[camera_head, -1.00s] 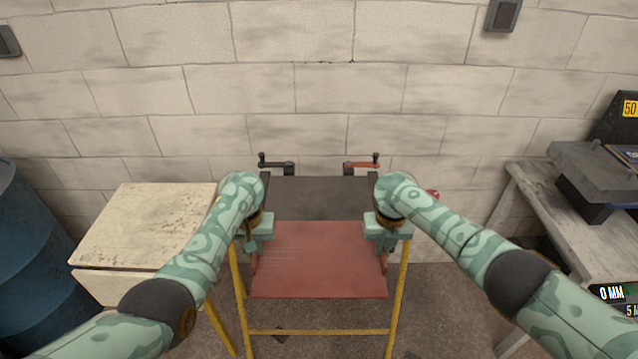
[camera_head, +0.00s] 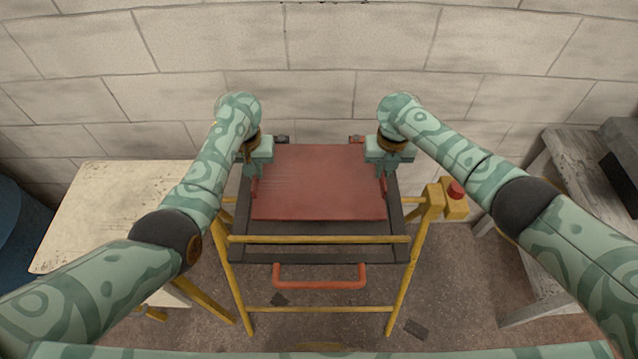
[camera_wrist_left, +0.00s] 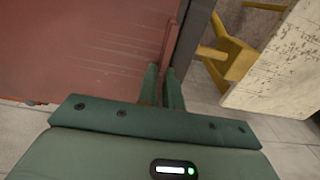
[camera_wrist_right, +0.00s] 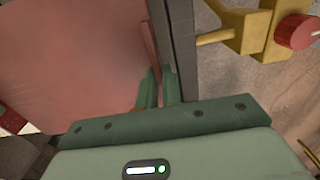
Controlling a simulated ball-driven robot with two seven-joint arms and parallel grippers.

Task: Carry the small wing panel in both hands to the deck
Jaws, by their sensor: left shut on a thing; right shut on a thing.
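The small wing panel is a flat red sheet (camera_head: 318,183), seen level over the dark deck frame (camera_head: 398,214) on its yellow stand. It covers much of the deck. I cannot tell whether it touches the deck. My left gripper (camera_head: 254,182) is shut on the panel's left edge; in the left wrist view its fingers (camera_wrist_left: 163,88) close on a raised red lip. My right gripper (camera_head: 383,180) is shut on the right edge, and the right wrist view shows its fingers (camera_wrist_right: 158,90) at a similar lip. Dark rails run just outside both grips.
A worn cream table (camera_head: 110,215) stands at the left. A yellow post with a red button (camera_head: 455,190) is at the deck's right. A red handle (camera_head: 320,282) juts from the deck's front. A block wall is behind; a grey bench (camera_head: 585,170) is at right.

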